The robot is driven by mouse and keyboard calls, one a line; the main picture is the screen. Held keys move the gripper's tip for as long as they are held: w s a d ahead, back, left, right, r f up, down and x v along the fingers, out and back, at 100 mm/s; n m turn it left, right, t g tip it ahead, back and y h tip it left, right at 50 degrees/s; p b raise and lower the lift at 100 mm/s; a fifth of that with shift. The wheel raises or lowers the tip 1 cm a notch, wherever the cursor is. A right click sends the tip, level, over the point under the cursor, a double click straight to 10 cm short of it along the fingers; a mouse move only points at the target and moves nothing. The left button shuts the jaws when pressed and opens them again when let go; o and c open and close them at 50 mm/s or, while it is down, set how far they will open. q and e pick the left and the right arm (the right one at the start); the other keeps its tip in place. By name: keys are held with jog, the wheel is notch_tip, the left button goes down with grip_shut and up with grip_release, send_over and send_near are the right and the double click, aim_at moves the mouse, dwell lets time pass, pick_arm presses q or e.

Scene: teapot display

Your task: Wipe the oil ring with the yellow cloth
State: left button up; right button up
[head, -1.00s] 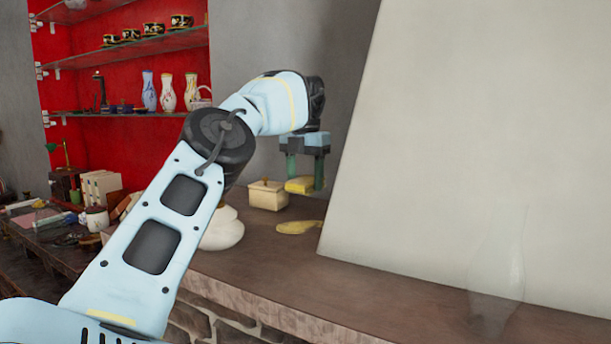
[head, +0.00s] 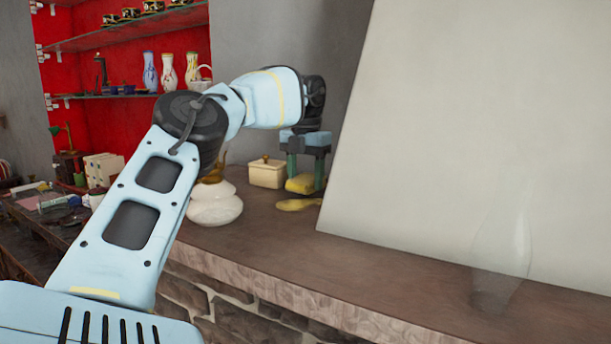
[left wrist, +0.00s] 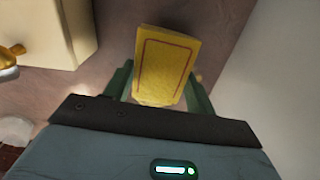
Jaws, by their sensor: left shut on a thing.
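The yellow cloth (head: 300,184) is a small folded pad; in the left wrist view (left wrist: 165,68) it shows a thin reddish border line. My left gripper (head: 306,178) is shut on it, pointing down, and holds it low over the stone counter beside the leaning pale panel. A flat yellow shape (head: 297,204) lies on the counter just below the cloth, narrowing to the right. I cannot tell whether it is the oil ring; no clear ring outline shows. Whether the cloth touches the counter is unclear. My right gripper is not in view.
A cream lidded box (head: 267,174) stands just left of the cloth. A round white pot (head: 215,206) is nearer, partly behind my arm. The big pale panel (head: 480,130) rises at the right, with a clear glass vase (head: 502,262) before it. The front counter is clear between.

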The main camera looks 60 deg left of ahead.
aim_at(298, 182)
pick_arm(q)
jog(key=shift+f, duration=0.45)
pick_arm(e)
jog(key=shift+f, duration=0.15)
pick_arm(q)
jog(key=shift+f+b, duration=0.35)
jog(key=shift+f, duration=0.25)
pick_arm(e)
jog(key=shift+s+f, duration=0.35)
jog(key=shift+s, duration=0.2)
